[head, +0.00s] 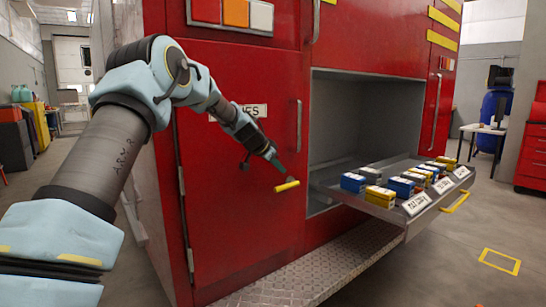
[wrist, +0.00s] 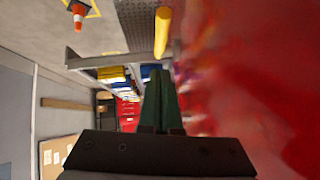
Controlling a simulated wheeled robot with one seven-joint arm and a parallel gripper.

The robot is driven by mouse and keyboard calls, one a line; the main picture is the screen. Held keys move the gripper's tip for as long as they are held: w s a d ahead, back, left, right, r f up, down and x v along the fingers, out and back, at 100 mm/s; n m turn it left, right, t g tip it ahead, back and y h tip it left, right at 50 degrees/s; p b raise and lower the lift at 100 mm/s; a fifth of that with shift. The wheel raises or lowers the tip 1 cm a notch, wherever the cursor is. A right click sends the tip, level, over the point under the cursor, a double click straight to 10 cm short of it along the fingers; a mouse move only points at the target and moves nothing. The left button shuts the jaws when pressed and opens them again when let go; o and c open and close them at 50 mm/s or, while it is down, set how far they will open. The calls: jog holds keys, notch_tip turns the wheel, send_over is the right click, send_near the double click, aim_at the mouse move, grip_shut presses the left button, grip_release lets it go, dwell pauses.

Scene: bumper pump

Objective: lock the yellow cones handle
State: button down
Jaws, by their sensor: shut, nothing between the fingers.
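The yellow handle (head: 287,186) is on the lower right of a red cabinet door (head: 225,200). It lies close to horizontal, its right end slightly higher. The door's white label (head: 238,112) is partly hidden by my arm; its last letters read "ES". My gripper (head: 279,172) is just above the handle in the head view, its green fingers together and empty. In the wrist view the gripper (wrist: 160,74) points toward the yellow handle (wrist: 162,32), with a small gap in the picture between fingertips and handle. Whether they touch cannot be told.
An open drawer (head: 405,225) with blue, yellow and white boxes sticks out right of the door, below an open compartment. A metal tread step (head: 300,270) runs along the bottom. An orange cone (wrist: 79,15) stands on the floor in the wrist view.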

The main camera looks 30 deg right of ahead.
aim_at(280, 188)
jog(key=f, duration=0.1)
jog(key=f+p, duration=0.1)
jog(key=f, duration=0.1)
jog(key=w+d+f, duration=0.1)
jog(key=shift+w+f, duration=0.1)
jog(key=shift+f, duration=0.45)
jog(key=shift+f+b, duration=0.25)
jog(key=shift+b, duration=0.4)
jog(key=shift+a+f+h+b, duration=0.2)
jog(key=shift+h+b, duration=0.2)
jog(key=shift+b, duration=1.1)
